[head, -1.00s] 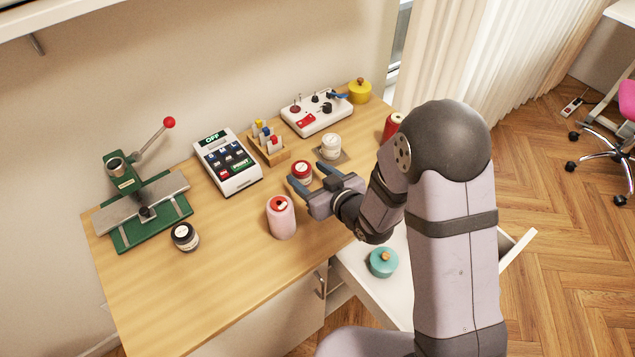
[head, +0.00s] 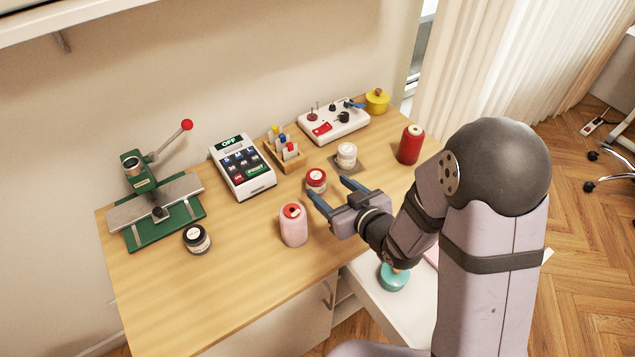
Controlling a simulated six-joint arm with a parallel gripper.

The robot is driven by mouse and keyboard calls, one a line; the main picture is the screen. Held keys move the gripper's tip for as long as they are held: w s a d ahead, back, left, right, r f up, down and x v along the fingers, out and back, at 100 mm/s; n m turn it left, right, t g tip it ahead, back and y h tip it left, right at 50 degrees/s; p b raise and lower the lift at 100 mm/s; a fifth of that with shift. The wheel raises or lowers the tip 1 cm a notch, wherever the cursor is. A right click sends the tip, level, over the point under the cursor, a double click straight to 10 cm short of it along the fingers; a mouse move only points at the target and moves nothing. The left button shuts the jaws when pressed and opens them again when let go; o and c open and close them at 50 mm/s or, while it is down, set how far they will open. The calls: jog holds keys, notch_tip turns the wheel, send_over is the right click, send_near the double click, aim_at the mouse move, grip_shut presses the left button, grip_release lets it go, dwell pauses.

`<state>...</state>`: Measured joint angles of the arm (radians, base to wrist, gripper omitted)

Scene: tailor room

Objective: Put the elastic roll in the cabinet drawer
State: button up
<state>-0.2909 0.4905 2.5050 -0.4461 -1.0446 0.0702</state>
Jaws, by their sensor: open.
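Three small labelled rolls stand on the wooden desk: a red one (head: 316,182), a white one (head: 347,152) on a dark square, and a black one (head: 196,238). I cannot tell which is the elastic roll. My gripper (head: 326,187) is open, its two blue fingers spread and pointing to the back left. The red roll stands just beyond the left fingertip, and the white roll is farther beyond the right one. Nothing shows between the fingers. The white cabinet drawer (head: 365,285) is pulled open below the desk's front right edge; my arm hides part of it.
A teal pot (head: 394,278) is in the drawer. A pink spool (head: 293,226) stands left of my gripper and a red spool (head: 410,146) to the right. A calculator-like device (head: 243,168) and a green press (head: 156,208) are at the left. The desk's front left is clear.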

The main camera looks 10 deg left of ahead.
notch_tip(320, 180, up, 8)
jog(key=w+m+g+h, duration=0.1)
jog(key=w, duration=0.1)
jog(key=w+a+m+g+h+p, duration=0.1)
jog(key=w+h, duration=0.1)
jog(key=w+a+f+m+h+p, duration=0.1)
jog(key=w+m+h, duration=0.1)
jog(key=shift+w+a+f+g, duration=0.15)
jog(key=shift+a+g, duration=0.1)
jog(key=shift+g, duration=0.15)
jog(key=shift+a+m+g+h+p, duration=0.3)
jog(key=shift+m+h, duration=0.2)
jog(key=s+a+r+m+g+h, duration=0.1)
jog(key=m+g+h, duration=0.1)
send_over(316, 176)
jog(key=s, duration=0.2)
notch_tip(316, 176, down, 4)
jog(key=shift+s+d+f+p, duration=0.15)
jog(key=shift+f+p, duration=0.1)
jog(key=shift+p, duration=0.15)
jog(key=shift+p+x, duration=1.2)
jog(key=shift+x, duration=2.4)
jog(key=shift+s, duration=0.15)
